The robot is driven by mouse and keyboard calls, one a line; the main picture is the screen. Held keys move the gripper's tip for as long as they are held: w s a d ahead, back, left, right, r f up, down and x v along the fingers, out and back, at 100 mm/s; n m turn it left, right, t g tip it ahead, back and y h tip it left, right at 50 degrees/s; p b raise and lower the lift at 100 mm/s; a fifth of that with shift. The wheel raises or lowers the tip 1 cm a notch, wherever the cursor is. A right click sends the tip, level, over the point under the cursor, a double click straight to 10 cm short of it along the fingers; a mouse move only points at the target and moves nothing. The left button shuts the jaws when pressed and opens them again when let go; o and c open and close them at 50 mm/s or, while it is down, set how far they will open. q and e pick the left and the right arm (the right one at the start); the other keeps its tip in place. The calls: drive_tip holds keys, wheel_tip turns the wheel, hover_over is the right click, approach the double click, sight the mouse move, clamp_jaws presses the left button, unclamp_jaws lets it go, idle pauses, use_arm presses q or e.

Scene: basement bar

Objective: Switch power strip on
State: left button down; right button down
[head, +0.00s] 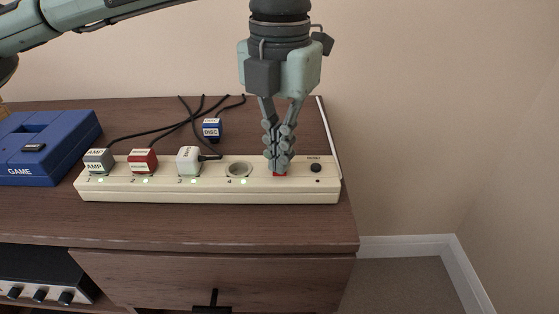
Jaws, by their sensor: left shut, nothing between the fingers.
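The cream power strip (210,196) lies along the front part of the wooden cabinet top. A grey plug (99,161), a red plug (143,161) and a white plug (189,161) sit in its sockets 1, 2 and 3. Socket 4 (238,169) is empty. Small green lights glow below the sockets. My right gripper is not in view.
A small black reset button (316,167) is right of the gripper. A blue plug (212,128) lies loose behind the strip among black cables. A blue game console (45,150) stands at the left. The wall is close behind the cabinet (200,228).

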use_arm(q)
drive_tip(key=shift+r+p, duration=1.5)
drive_tip(key=shift+r, duration=1.85)
